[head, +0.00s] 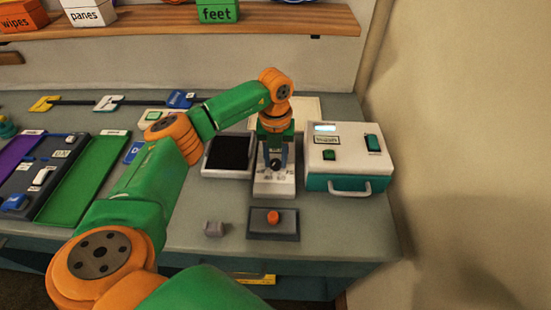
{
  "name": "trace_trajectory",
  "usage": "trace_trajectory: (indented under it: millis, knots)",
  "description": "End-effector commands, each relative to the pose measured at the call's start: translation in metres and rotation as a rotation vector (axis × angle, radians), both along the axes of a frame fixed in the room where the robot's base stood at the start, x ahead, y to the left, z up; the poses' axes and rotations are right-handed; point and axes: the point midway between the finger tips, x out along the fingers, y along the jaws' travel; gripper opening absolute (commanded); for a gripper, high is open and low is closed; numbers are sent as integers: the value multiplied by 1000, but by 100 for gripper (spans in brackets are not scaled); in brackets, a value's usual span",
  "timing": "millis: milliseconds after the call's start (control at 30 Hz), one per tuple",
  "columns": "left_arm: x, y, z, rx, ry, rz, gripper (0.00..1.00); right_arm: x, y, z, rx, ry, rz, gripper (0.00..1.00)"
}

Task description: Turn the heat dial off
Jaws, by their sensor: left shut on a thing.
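A narrow white unit (275,187) stands on the grey counter. It has a dark round knob (275,166), which looks like the heat dial. My left gripper (276,159) comes down over this unit from above, with its fingers on both sides of the knob, shut on it. The gripper hides part of the knob and the back of the unit, and I cannot read the dial's setting. My right gripper is not in view.
To the right stands a white and teal box (340,158) with a front handle. A dark-topped tray (228,153) is left of the unit. A shelf (180,25) spans the back.

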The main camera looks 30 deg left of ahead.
Motion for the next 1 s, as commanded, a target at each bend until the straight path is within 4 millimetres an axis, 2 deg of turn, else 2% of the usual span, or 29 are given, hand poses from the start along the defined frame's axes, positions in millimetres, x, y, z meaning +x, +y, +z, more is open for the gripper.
trace_trajectory:
  millis: [600,1000]
  knots:
    - [1,0,1,1,-5,-545,0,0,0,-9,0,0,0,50]
    - [1,0,1,0,-5,-742,0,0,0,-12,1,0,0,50]
